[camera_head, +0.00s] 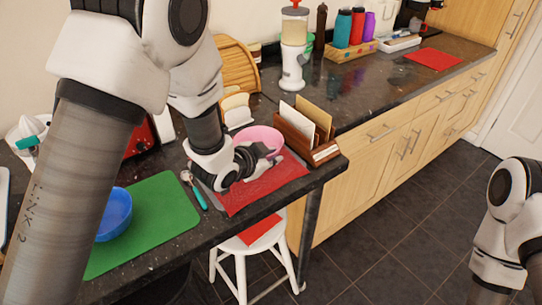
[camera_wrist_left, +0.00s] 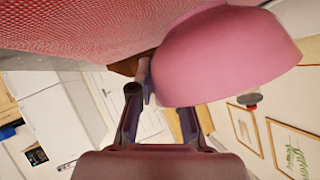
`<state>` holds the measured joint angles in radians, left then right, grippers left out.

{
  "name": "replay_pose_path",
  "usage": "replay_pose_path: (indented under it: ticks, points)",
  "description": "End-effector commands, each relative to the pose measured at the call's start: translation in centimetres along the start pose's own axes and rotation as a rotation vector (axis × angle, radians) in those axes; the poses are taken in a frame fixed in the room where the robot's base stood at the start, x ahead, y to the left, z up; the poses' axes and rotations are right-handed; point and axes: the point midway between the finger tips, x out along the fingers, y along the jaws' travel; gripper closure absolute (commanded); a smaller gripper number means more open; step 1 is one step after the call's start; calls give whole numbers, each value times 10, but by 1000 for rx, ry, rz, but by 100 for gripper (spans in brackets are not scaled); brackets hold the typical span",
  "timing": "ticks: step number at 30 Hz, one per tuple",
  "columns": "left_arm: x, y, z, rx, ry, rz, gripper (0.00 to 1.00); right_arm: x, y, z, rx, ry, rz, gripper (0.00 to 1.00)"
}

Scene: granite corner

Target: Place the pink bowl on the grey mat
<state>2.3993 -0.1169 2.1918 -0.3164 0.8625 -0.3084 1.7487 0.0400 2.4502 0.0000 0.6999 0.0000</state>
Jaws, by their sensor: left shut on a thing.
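The pink bowl (camera_head: 265,137) is at the counter corner, partly hidden behind my left gripper (camera_head: 262,160). In the left wrist view, the pink bowl (camera_wrist_left: 225,55) fills the upper right, and my left gripper (camera_wrist_left: 160,108) is shut on its rim. The bowl is close to a red woven mat (camera_head: 265,187); I cannot tell whether it touches it. A thin grey strip (camera_head: 207,198) shows along the red mat's left edge; I cannot tell whether it is the grey mat. My right arm is at the right edge, its gripper out of frame.
A wooden rack with cards (camera_head: 305,137) stands right beside the bowl. A blue bowl (camera_head: 114,214) sits on a green mat (camera_head: 160,215) at left. A teal-handled utensil (camera_head: 197,194) lies between the mats. A dispenser (camera_head: 293,50) stands behind; a white stool (camera_head: 250,255) is below.

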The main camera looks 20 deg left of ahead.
Motion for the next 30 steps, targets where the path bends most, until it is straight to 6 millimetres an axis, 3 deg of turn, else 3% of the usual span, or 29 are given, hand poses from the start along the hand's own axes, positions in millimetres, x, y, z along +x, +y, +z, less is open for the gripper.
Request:
replay_pose_path:
  ticks: [14, 15, 17, 30]
  points:
    - [5, 4, 8, -2, -4, 2, 100, 6, 0, -1, 0, 2, 0, 60]
    - [4, 4, 8, -2, -5, 2, 73, 5, 0, -1, 0, 1, 0, 60]
    - [4, 4, 8, -2, -5, 2, 57, 5, 0, -1, 0, 1, 0, 60]
    - [3, 2, 4, -1, -1, 0, 57, 3, 0, -1, 0, 2, 0, 60]
